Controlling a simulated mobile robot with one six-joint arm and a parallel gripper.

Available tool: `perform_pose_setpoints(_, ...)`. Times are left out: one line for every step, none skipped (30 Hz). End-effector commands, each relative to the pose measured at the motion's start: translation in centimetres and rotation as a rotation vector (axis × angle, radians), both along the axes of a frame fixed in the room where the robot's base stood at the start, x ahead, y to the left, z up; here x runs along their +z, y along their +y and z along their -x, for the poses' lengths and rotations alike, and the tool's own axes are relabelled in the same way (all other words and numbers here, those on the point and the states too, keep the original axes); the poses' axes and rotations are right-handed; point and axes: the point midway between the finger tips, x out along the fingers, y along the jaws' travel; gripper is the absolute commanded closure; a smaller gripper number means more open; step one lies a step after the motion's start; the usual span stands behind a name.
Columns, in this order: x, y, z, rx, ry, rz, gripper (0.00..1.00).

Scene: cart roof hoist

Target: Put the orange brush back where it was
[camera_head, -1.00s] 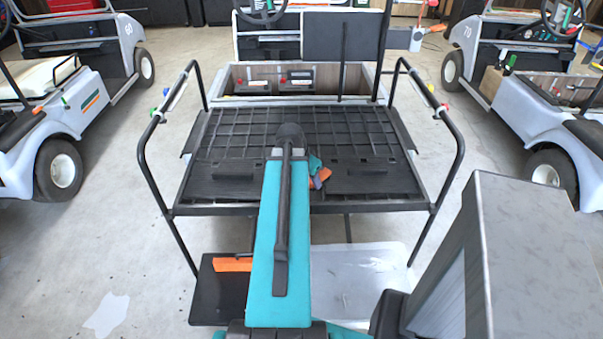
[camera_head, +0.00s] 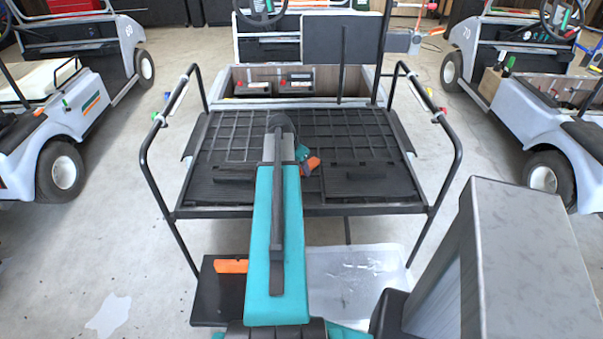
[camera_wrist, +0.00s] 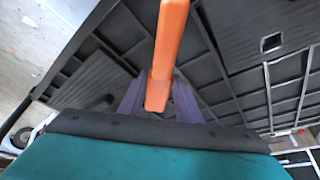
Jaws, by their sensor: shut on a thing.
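The orange brush (camera_wrist: 165,50) is in my gripper (camera_wrist: 158,100). In the wrist view its smooth orange handle stands between the two purple-grey fingers, which are shut on it. Its far end runs out of the top of that picture, and I see no bristles. In the head view a small orange part of the brush (camera_head: 312,163) shows beside the end of my teal arm, over the black slatted deck of the cart. My fingers are mostly hidden by the arm there. I cannot tell whether the brush touches the deck.
The black deck (camera_head: 225,190) has tubular side rails (camera_head: 450,140). Below it are a dark footplate bearing an orange strip (camera_head: 231,266) and a pale clear tray (camera_head: 365,270). Batteries (camera_head: 296,83) sit in the bay behind the deck. Other carts stand left and right, with open floor between.

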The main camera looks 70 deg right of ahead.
Motion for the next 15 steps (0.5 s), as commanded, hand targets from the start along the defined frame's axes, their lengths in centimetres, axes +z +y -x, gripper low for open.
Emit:
perform_pose_setpoints(0.01, -0.15, -0.11, 0.000, 0.000, 0.000, 0.87)
perform_pose_setpoints(0.00, -0.16, -0.13, 0.000, 0.000, 0.000, 0.87)
perform_pose_setpoints(-0.02, -0.16, -0.13, 0.000, 0.000, 0.000, 0.87)
perform_pose_setpoints(-0.02, -0.14, -0.12, 0.000, 0.000, 0.000, 0.87)
perform_pose_setpoints(-0.02, -0.13, -0.12, 0.000, 0.000, 0.001, 0.87)
perform_pose_setpoints(-0.02, -0.13, -0.11, 0.000, 0.000, 0.001, 0.87)
perform_pose_setpoints(-0.03, -0.12, -0.11, 0.000, 0.000, 0.001, 0.87)
perform_pose_setpoints(-0.02, -0.12, -0.11, 0.000, 0.000, 0.001, 0.87)
perform_pose_setpoints(-0.01, -0.12, -0.11, 0.000, 0.000, 0.001, 0.87)
perform_pose_setpoints(-0.01, -0.12, -0.11, 0.000, 0.000, 0.001, 0.87)
perform_pose_setpoints(-0.04, -0.12, -0.10, 0.000, 0.000, 0.000, 0.87)
perform_pose_setpoints(-0.09, -0.12, -0.10, 0.000, 0.000, 0.000, 0.87)
perform_pose_setpoints(-0.17, -0.11, -0.09, 0.000, 0.000, 0.000, 0.87)
perform_pose_setpoints(-0.27, -0.10, -0.10, 0.000, 0.001, 0.000, 0.87)
perform_pose_setpoints(-0.45, -0.10, -0.10, 0.000, 0.000, -0.001, 0.87)
